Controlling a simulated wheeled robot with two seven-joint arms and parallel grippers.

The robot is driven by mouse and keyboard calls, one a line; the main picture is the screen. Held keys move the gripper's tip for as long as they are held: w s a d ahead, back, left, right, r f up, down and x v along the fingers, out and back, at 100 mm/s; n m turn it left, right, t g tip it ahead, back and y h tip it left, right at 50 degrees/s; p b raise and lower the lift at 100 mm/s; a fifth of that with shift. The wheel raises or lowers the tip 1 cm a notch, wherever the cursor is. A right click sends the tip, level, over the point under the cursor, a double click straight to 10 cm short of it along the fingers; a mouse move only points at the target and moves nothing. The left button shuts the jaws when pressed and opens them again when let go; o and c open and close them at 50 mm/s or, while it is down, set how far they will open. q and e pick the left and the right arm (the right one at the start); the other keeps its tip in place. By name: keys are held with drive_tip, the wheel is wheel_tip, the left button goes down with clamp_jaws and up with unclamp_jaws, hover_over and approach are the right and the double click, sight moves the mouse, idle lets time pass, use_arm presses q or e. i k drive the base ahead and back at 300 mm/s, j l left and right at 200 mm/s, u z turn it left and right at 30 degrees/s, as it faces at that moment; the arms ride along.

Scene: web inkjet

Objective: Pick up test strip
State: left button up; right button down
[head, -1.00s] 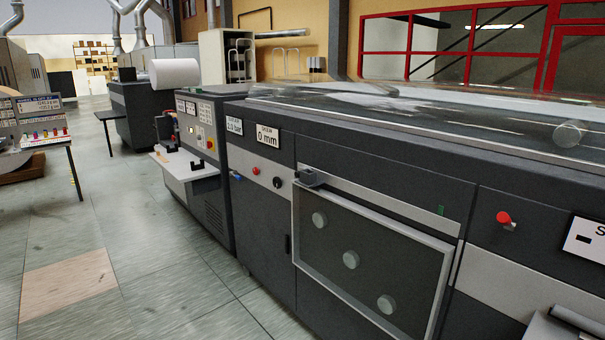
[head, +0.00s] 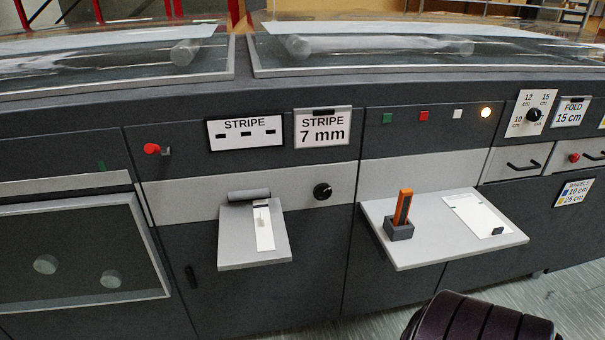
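A narrow white strip (head: 264,228) with small grey marks on its upper part, which looks like the test strip, lies on a small grey shelf (head: 240,252) below the STRIPE signs. A grey roller (head: 249,195) sits at the back of this shelf, just above the strip's upper end. Neither gripper shows in the head view, so I cannot see whether they are open or shut.
A wider shelf (head: 432,262) to the right carries an orange tool (head: 403,206) upright in a dark holder (head: 398,229) and a white sheet (head: 476,215). A red button (head: 151,149) and black knob (head: 322,191) are on the machine front. The small shelf's front is clear.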

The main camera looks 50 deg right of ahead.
sight(265, 241)
drive_tip(key=z, duration=1.25)
drive_tip(key=i+j+z, duration=0.2)
drive_tip(key=j, duration=0.35)
drive_tip(key=j+z, duration=0.25)
drive_tip(key=j, duration=0.3)
drive_tip(key=i+j+z, duration=0.2)
drive_tip(key=j, duration=0.4)
drive_tip(key=k, duration=0.1)
